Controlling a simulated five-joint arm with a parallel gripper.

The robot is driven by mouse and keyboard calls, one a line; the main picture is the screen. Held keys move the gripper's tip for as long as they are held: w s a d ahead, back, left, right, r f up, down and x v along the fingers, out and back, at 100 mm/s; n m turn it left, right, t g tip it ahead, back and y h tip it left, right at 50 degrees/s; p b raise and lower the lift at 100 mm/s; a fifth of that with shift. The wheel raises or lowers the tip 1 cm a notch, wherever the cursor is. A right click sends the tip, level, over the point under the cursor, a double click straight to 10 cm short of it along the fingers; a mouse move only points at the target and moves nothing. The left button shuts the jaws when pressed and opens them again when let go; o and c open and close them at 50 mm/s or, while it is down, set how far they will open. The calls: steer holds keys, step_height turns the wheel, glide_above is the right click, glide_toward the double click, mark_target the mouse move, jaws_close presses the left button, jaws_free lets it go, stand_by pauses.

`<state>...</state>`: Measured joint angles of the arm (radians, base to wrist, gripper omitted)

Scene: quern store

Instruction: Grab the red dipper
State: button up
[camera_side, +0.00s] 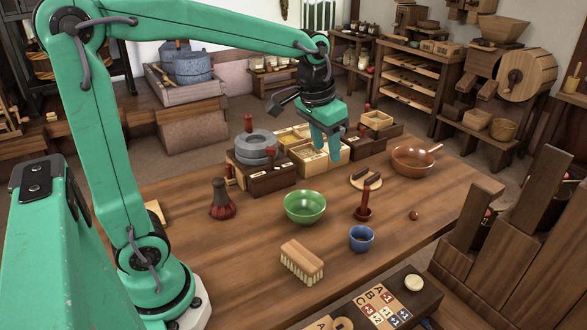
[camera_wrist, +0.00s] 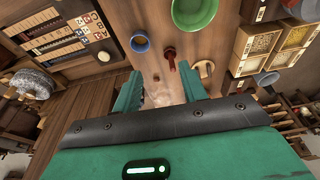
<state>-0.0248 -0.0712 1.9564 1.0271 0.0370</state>
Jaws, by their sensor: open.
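In the wrist view the red dipper (camera_wrist: 170,58) lies just beyond the space between my fingers. My gripper (camera_side: 327,152) hangs above the wooden boxes at the back of the table, behind the dipper and up to its left in the side view. Its fingers (camera_wrist: 160,93) are apart with nothing held between them. No part of my gripper touches the dipper.
A brush (camera_side: 302,263) lies in front. Bare table (camera_side: 440,190) lies right of the dipper.

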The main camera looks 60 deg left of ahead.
steer(key=w+a+f+g, duration=0.1)
steer(key=w+f+g, duration=0.1)
steer(key=w+f, duration=0.55)
steer(key=g, duration=0.1)
glide_above(362, 216)
steer(key=f, duration=0.7)
steer(key=shift+w+a+f, duration=0.25)
steer(key=shift+w+a, duration=0.15)
steer(key=shift+w+f, duration=0.2)
steer(key=shift+f, duration=0.2)
steer(key=shift+s+d+f, duration=0.1)
steer(key=shift+s+f, duration=0.05)
steer(key=shift+f, duration=1.8)
steer(key=shift+s+d+f, duration=0.1)
steer(key=shift+s+f, duration=0.05)
steer(key=shift+f, duration=1.75)
jaws_close()
